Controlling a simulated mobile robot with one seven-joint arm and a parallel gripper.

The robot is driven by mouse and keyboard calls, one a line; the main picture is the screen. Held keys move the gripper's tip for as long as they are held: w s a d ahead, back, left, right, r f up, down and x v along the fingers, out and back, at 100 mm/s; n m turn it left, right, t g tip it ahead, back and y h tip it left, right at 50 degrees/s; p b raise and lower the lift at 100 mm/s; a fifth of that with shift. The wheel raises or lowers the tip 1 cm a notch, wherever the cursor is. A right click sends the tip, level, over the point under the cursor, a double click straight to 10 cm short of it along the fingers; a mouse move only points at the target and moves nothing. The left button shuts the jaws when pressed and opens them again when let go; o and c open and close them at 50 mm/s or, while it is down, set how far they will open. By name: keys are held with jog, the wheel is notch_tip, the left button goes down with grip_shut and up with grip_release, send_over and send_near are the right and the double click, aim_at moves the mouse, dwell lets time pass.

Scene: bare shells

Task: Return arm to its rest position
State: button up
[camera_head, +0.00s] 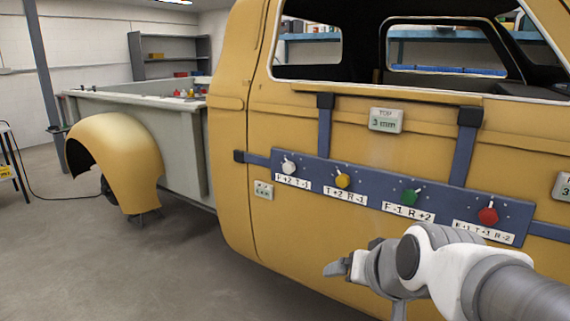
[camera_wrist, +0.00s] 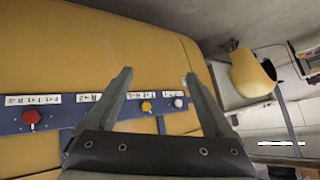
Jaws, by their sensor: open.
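My gripper (camera_head: 338,269) is at the lower middle of the head view, in front of the yellow truck door (camera_head: 290,225) and below the blue panel (camera_head: 375,190). In the wrist view my gripper (camera_wrist: 165,85) shows two spread fingers with nothing between them touching. My white and grey arm reaches in from the lower right. The panel carries a white knob (camera_head: 289,167), a yellow knob (camera_head: 343,180), a green knob (camera_head: 409,196) and a red knob (camera_head: 488,215). In the wrist view the green knob is hidden behind a finger.
A small display (camera_head: 386,120) reading "3 mm" is on the door above the panel. A loose yellow fender (camera_head: 115,150) stands by the truck bed (camera_head: 180,135) at left. Grey shelves (camera_head: 170,55) are at the back wall. The floor (camera_head: 110,270) at lower left is clear.

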jog(key=s+d+f+n+g+h, duration=0.1)
jog(key=s+d+n+g, duration=0.15)
jog(key=s, duration=0.75)
notch_tip(320, 180, up, 18)
jog(key=s+p, duration=0.1)
jog(key=p, duration=1.7)
jog(key=shift+s+d+f+g, duration=0.15)
jog(key=shift+s+f+g, duration=0.1)
jog(key=shift+g, duration=0.1)
jog(key=shift+d+m, duration=0.15)
jog(key=shift+m, duration=0.2)
